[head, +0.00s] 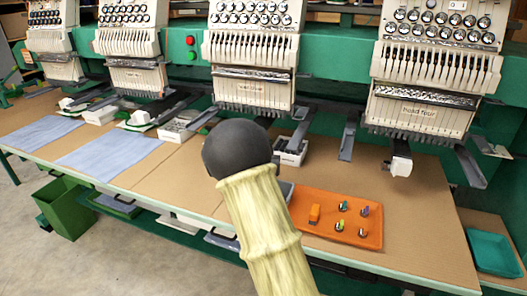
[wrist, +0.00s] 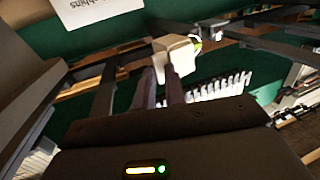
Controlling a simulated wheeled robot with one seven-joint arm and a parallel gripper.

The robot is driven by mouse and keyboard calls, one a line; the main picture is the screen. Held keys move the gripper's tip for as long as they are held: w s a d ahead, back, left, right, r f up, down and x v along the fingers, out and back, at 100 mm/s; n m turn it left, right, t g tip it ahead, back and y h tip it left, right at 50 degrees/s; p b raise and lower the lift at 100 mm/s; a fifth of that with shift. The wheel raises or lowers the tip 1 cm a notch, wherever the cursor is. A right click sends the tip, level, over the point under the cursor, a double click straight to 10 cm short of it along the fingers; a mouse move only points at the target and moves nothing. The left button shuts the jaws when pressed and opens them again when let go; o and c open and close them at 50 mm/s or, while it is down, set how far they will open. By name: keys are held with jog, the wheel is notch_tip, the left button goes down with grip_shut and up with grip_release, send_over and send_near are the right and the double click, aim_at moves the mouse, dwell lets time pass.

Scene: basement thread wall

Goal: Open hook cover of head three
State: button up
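Head three (head: 252,90) is the third machine head from the left, with its needle row at the bottom. Its hook cover is not seen in the head view, where my arm blocks the area below the head. In the wrist view a small cream box-like part (wrist: 178,57), seemingly the hook cover, sits at my fingertips. My gripper (wrist: 160,72) points at it, with two dark fingers a narrow gap apart. The fingertips overlap its near left side. I cannot tell whether they grip it. My gripper is hidden behind my arm in the head view.
Head four (head: 418,110) stands right, with a white box-like part (head: 400,165) below it. An orange tray (head: 368,238) with several small items lies on the table. Blue cloths (head: 110,155) lie left, and a teal tray (head: 494,253) right. Machine arms crowd the space around my gripper.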

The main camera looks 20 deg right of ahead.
jog(key=shift+o, duration=1.2)
jog(key=shift+w+r, duration=0.25)
jog(key=shift+r, duration=0.35)
jog(key=shift+d+f, duration=0.1)
jog(key=shift+d, duration=0.05)
jog(key=a+v, duration=0.1)
jog(key=v, duration=0.7)
jog(key=shift+w+f, duration=0.3)
jog(key=shift+f, duration=0.15)
